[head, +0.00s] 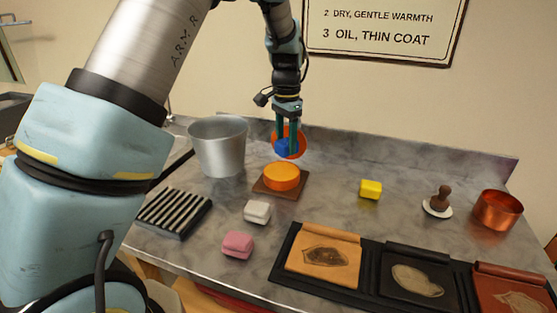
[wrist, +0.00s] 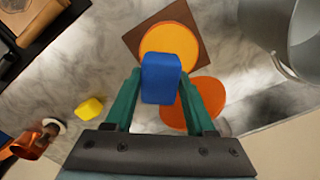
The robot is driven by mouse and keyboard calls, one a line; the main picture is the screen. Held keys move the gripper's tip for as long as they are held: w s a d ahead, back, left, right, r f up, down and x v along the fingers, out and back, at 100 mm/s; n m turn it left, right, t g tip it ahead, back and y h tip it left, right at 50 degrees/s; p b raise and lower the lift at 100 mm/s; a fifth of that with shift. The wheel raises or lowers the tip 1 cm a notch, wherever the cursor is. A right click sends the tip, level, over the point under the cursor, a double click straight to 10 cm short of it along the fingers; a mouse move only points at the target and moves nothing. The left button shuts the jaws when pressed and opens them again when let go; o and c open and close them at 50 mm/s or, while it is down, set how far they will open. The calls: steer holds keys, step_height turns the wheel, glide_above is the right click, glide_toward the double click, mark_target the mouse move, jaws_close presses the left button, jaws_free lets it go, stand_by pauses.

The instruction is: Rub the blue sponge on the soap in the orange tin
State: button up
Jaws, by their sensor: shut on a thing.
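My gripper (head: 287,152) is shut on the blue sponge (head: 282,148), which also shows between the green fingers in the wrist view (wrist: 161,80). The round orange tin (head: 282,179) sits on a brown square board (head: 265,187). Its soap (wrist: 170,42) shows as a yellow-orange round face in the wrist view, partly covered by the sponge. In the head view the sponge hangs above and slightly behind the tin, apart from it. A darker orange disc (head: 297,141), perhaps the lid, is behind the gripper; it also shows in the wrist view (wrist: 208,97).
A metal bucket (head: 217,147) stands left of the tin. A white block (head: 257,212), a pink block (head: 237,244) and a striped rack (head: 174,212) are in front and left. A yellow block (head: 371,189), a brown-handled tool (head: 440,199) and a copper pot (head: 497,210) are right. Leather pieces lie in front.

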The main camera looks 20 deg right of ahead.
steer(key=shift+w+a, duration=0.35)
steer(key=shift+w, duration=0.35)
steer(key=shift+f, duration=0.1)
steer(key=b, duration=0.4)
glide_above(281, 171)
steer(key=shift+f, duration=2.75)
steer(key=shift+f+b, duration=0.35)
steer(key=shift+f, duration=0.25)
steer(key=shift+r+p, duration=2.6)
steer(key=shift+r, duration=1)
